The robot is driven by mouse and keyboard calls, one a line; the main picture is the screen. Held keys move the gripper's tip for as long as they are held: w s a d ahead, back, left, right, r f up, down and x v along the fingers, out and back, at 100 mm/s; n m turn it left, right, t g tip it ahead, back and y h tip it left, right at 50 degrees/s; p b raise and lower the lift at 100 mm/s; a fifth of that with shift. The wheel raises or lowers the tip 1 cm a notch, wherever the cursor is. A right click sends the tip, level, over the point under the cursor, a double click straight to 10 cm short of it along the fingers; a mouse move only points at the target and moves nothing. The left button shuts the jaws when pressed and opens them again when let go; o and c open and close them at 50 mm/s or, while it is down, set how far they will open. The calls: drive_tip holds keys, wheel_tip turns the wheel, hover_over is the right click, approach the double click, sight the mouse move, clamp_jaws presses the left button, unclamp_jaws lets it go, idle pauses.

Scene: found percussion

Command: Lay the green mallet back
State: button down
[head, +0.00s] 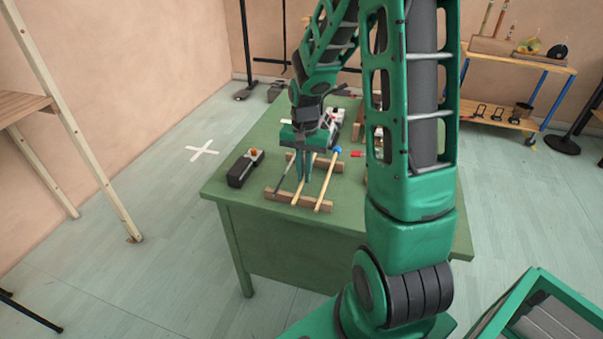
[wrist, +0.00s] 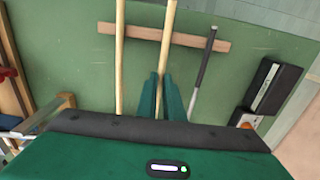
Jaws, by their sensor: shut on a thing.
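My gripper (head: 305,178) is over the mallet rack on the green table, pointing down. In the wrist view its two green fingers (wrist: 161,112) are shut on a pale wooden handle (wrist: 169,22), the middle of three sticks. The mallet's head is hidden behind my gripper, so its colour does not show. The handle crosses above or on the rack's wooden bar (wrist: 150,36); I cannot tell whether it touches. The rack's front bar also shows in the head view (head: 283,196). To one side lies a blue-headed mallet (head: 337,149); to the other, a dark-handled stick (wrist: 204,68).
A black box-like object (head: 245,167) lies on the green table (head: 228,187) left of the rack. A red-ended item (head: 356,154) and other objects crowd the table's right and back. A shelf unit (head: 500,110) stands behind.

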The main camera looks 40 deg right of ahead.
drive_tip(key=shift+f, duration=0.25)
drive_tip(key=c, duration=1.8)
unclamp_jaws()
wheel_tip(320, 180, up, 11)
drive_tip(key=shift+w+f, duration=0.15)
drive_tip(key=s+r+n, duration=0.1)
drive_tip(key=s, duration=0.7)
drive_tip(key=s+r+n, duration=0.1)
drive_tip(key=s+r, duration=0.1)
drive_tip(key=s, duration=0.7)
drive_tip(key=s+r+n, duration=0.1)
drive_tip(key=s+n, duration=0.1)
drive_tip(key=s, duration=0.7)
drive_tip(key=shift+a+r, duration=0.2)
drive_tip(key=shift+a, duration=0.1)
